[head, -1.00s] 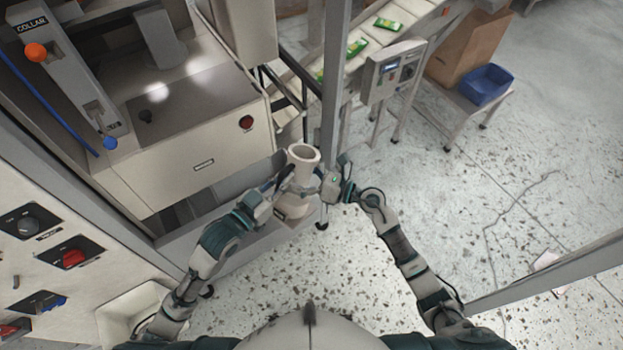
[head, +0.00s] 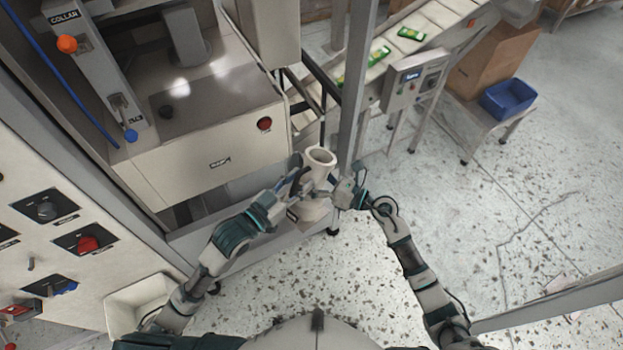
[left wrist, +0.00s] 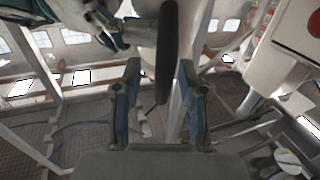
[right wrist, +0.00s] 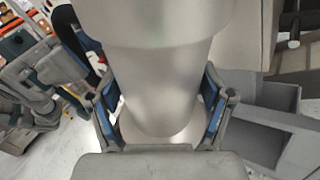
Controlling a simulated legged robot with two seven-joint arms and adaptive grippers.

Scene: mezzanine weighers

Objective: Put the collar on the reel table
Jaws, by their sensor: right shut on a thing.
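The collar (head: 319,160), a cream tube with a flared open mouth, is held upright between my two hands in front of the machine. My right gripper (head: 347,190) is shut on its side; in the right wrist view the pale tube (right wrist: 160,90) fills the space between the fingers. My left gripper (head: 290,192) is at the collar's other side. In the left wrist view its fingers (left wrist: 158,95) stand apart, with a dark upright bar, like a handle (left wrist: 168,50), between them and not clearly touched. I cannot tell which surface is the reel table.
A cream machine (head: 215,145) with a red button stands at left, with a panel of knobs (head: 60,235) nearer me. A grey post (head: 355,90) rises just beyond the collar. A conveyor (head: 440,40) with green packs and a blue bin (head: 508,98) lie beyond. The floor at right is open.

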